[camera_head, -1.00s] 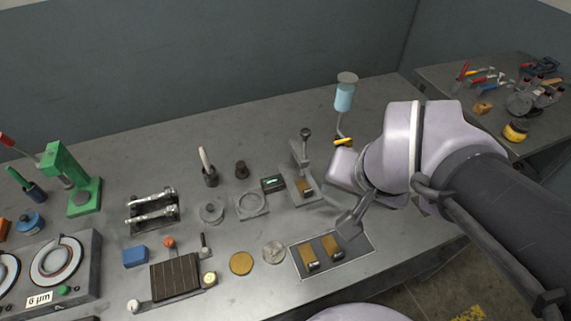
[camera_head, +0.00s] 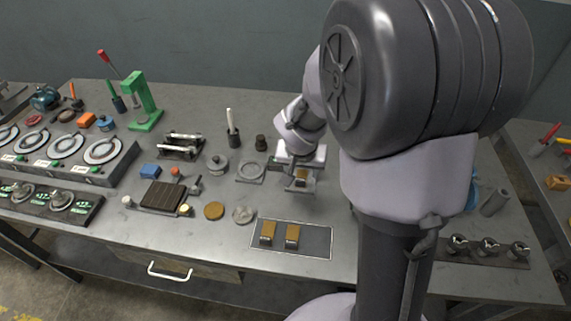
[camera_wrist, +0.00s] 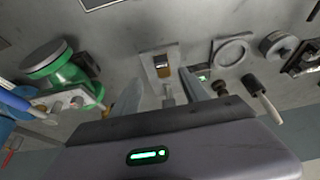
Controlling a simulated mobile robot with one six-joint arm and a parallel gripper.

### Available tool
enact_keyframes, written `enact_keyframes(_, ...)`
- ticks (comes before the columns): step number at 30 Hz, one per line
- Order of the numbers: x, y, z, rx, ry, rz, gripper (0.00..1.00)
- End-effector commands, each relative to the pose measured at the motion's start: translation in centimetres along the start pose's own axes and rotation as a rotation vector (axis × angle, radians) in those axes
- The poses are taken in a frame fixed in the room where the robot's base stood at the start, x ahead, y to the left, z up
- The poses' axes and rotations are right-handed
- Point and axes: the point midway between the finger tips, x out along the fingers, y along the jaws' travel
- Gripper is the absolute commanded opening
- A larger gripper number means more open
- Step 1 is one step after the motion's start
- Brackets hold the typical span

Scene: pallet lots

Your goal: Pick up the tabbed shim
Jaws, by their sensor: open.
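One brown tabbed shim (camera_head: 301,175) with a pale metal end sits on a small grey gauge stand (camera_head: 299,187). In the wrist view that shim (camera_wrist: 163,70) lies on the stand's plate, ahead of my fingers. Two similar brown shims, a left one (camera_head: 267,231) and a right one (camera_head: 292,234), lie side by side on a dark mat (camera_head: 316,241). My gripper (camera_wrist: 160,85) is open, with its fingers spread and nothing between them. In the head view my gripper is above and behind the stand, and its fingertips are hard to make out.
A grey ring fixture (camera_head: 250,171) and a dark knob (camera_head: 261,143) stand left of the stand. A white-handled tool (camera_head: 232,130) stands behind them. Round brown (camera_head: 214,211) and grey (camera_head: 243,215) discs lie left of the mat. My arm hides much of the bench's right side.

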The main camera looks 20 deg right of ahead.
Motion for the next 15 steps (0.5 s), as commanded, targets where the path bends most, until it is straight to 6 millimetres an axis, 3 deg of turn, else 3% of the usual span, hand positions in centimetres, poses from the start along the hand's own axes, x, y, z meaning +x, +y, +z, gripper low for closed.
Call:
enact_keyframes(1,1.7,0.0,0.2,0.001,-0.002,0.001,0.53)
enact_keyframes(3,2.9,0.0,0.1,0.001,-0.001,0.001,0.53)
enact_keyframes(9,4.6,-0.1,0.0,0.001,0.001,0.000,0.53)
enact_keyframes(15,8.6,-0.4,0.2,0.001,-0.001,0.000,0.53)
